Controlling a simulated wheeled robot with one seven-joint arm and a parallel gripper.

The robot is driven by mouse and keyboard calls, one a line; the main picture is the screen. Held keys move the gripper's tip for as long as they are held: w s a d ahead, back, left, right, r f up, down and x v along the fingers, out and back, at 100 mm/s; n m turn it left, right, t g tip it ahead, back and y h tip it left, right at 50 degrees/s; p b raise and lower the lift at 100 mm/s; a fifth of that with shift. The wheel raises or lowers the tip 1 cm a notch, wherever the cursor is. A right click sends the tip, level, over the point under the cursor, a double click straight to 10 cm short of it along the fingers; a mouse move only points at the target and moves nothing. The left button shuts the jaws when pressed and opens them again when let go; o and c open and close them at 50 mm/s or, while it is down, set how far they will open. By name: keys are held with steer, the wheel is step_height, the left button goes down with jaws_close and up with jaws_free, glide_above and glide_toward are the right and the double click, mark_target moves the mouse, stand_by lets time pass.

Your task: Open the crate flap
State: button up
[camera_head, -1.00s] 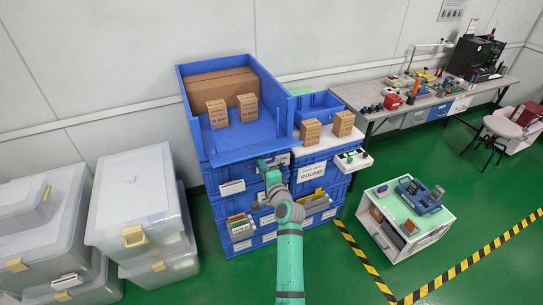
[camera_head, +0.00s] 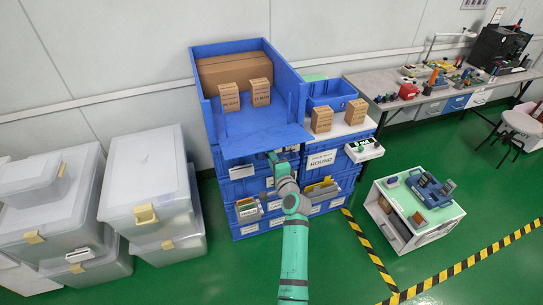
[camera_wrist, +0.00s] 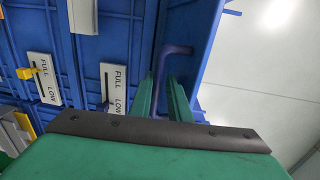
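The large blue crate (camera_head: 292,75) sits on top of the blue bin stack. Its front flap (camera_head: 262,140) leans outward and down, above the drawers below. My gripper (camera_head: 273,158) is at the flap's front edge, right of its middle. In the wrist view, a dark blue bar handle (camera_wrist: 176,49) on the blue panel runs down between the two teal fingers of my gripper (camera_wrist: 165,82). The fingers are either side of the bar; I cannot tell whether they press on it. The fingertips are hard to make out in the head view.
Cardboard boxes (camera_head: 260,92) stand inside the crate. Two more boxes (camera_head: 322,119) stand on the white top to its right. Labelled blue drawers (camera_head: 322,162) lie below. Clear bins (camera_head: 150,185) stand on the left. A white cart (camera_head: 437,228) stands on the right; green floor lies between.

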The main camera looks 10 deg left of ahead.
steer(key=shift+s+d, duration=0.1)
steer(key=v, duration=1)
steer(key=shift+s, duration=0.3)
steer(key=shift+d+r, duration=0.1)
steer(key=shift+c, duration=0.4)
